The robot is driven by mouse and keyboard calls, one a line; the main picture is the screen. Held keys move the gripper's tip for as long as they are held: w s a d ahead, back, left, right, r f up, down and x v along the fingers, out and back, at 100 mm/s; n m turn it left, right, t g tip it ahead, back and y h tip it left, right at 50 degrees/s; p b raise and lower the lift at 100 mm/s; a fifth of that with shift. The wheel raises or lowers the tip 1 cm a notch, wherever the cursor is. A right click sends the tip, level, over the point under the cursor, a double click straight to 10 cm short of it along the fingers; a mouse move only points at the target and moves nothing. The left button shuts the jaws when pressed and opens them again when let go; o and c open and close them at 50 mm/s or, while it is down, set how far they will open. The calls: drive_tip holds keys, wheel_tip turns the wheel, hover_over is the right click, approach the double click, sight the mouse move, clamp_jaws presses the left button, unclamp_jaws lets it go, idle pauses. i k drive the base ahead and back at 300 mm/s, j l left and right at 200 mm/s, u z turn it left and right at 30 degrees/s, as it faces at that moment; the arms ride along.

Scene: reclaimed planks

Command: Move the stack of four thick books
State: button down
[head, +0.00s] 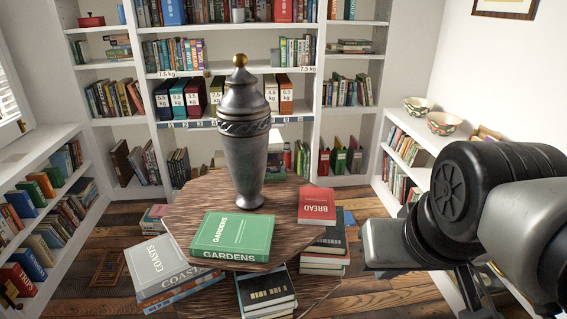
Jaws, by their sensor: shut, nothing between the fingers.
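Several books lie on and around a round wooden table (185,212). A green book marked GARDENS (232,236) lies flat near its front edge. At the left is a pile topped by a grey book marked COASTS (158,264). At the front is a pile with a black book (265,289) on top. At the right a red book marked BREAD (317,204) lies above a dark book (327,241) and several pale ones (322,262). I cannot tell which pile is the stack of four. My gripper (468,292) is at the lower right, shut, empty and apart from the books; my arm partly hides it.
A tall metal urn (243,150) with a gold knob stands on the table behind the green book. Full bookshelves line the back and both sides. Two patterned bowls (444,123) sit on the right shelf. Some plank floor (385,296) is clear right of the table.

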sight(272, 295)
drive_tip(key=l+u, duration=0.2)
drive_tip(key=u, duration=1.25)
drive_tip(key=k+l, duration=0.5)
drive_tip(key=l+u, duration=0.05)
drive_tip(key=l, duration=0.1)
